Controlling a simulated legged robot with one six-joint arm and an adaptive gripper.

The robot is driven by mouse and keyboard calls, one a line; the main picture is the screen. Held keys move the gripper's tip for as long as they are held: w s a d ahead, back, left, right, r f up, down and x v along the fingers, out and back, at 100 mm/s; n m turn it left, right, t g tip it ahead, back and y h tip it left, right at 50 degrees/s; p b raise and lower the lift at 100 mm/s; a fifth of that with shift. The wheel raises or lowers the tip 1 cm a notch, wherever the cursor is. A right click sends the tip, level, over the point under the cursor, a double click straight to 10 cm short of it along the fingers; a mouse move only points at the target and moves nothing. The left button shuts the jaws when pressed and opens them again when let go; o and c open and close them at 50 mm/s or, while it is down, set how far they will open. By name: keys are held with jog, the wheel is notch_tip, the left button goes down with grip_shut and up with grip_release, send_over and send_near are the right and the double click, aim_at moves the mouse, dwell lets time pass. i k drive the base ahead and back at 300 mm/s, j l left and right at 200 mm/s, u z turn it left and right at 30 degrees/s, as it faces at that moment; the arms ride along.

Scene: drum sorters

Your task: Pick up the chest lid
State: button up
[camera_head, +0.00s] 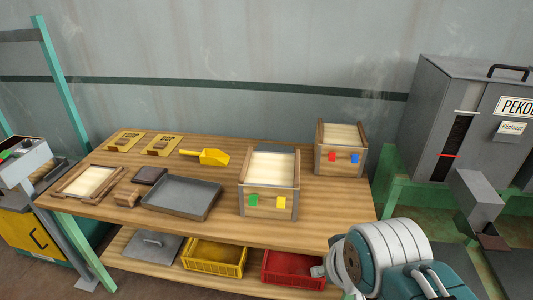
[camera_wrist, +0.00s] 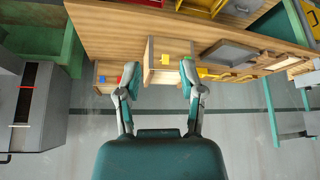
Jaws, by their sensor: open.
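A flat grey plate with a small handle on top (camera_head: 152,246), which looks like the chest lid, lies on the lower shelf at the left of the yellow crate. Two open wooden chests stand on the table: one with green and yellow blocks on its front (camera_head: 269,202), one with red and blue blocks (camera_head: 340,160). Both look filled with pale material. My gripper (camera_wrist: 158,72) is open and empty in the wrist view, with a chest beyond its fingers. In the head view my arm is at the lower right, away from the plate; its fingertips are not clear there.
The wooden table (camera_head: 215,228) also holds a grey tray (camera_head: 181,197), a yellow scoop (camera_head: 206,156) and a framed sieve (camera_head: 90,182). A yellow crate (camera_head: 213,258) and a red crate (camera_head: 292,268) are on the lower shelf. A grey machine (camera_head: 428,120) stands right.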

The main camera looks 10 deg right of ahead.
aim_at(264, 169)
jog(key=i+j+z, duration=0.1)
jog(key=i, duration=0.35)
jog(key=i+j+z, duration=0.1)
jog(key=i+j, duration=0.25)
jog(key=i, duration=0.1)
